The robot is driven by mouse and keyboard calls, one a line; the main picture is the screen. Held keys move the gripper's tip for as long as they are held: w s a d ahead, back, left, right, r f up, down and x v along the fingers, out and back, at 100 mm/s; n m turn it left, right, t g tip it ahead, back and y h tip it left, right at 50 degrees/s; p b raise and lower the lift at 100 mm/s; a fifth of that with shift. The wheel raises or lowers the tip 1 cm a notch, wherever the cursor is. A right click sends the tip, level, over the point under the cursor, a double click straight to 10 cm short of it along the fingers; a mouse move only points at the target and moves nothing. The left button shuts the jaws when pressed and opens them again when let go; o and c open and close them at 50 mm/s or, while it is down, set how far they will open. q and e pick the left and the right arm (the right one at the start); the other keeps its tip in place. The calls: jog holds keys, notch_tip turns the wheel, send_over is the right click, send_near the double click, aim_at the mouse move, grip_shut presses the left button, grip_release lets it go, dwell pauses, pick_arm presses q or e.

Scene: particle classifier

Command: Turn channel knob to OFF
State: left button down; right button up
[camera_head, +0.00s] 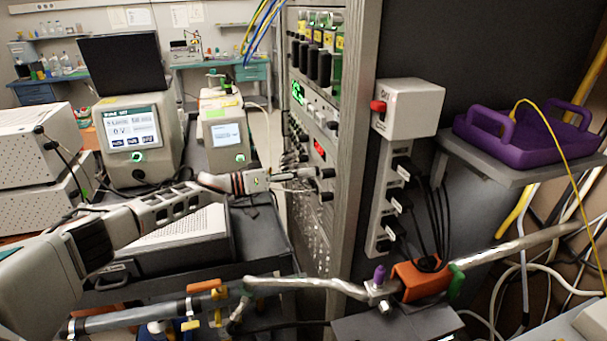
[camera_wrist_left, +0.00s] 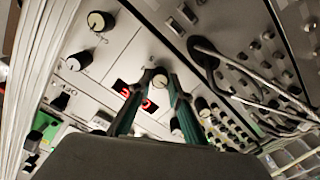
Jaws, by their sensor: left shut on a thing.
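My left gripper (camera_head: 326,184) reaches in from the left to the front of the tall instrument rack (camera_head: 354,120). In the left wrist view its two green-edged fingers (camera_wrist_left: 158,88) are closed around a small round knob with a pale face (camera_wrist_left: 159,79). The knob sits on a light panel beside a lit red display (camera_wrist_left: 135,92). The display also shows in the head view (camera_head: 319,148). The gripped knob is hard to make out in the head view. Its label and setting are too small to read. My right gripper is in neither view.
Other knobs (camera_wrist_left: 100,21) and (camera_wrist_left: 74,65) sit on the same panel close by. Cables (camera_wrist_left: 235,70) hang from a neighbouring module. A switch box (camera_head: 408,106), power strip (camera_head: 388,200) and purple tray (camera_head: 518,143) are right of the rack. Instruments (camera_head: 134,135) stand left.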

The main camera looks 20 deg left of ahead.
pick_arm(q)
jog(key=shift+f+n, duration=0.1)
jog(key=shift+n, duration=1.7)
jog(key=c, duration=1.8)
grip_release()
jog(key=shift+c, duration=0.2)
jog(key=v, duration=1.2)
jog(key=shift+s, duration=0.1)
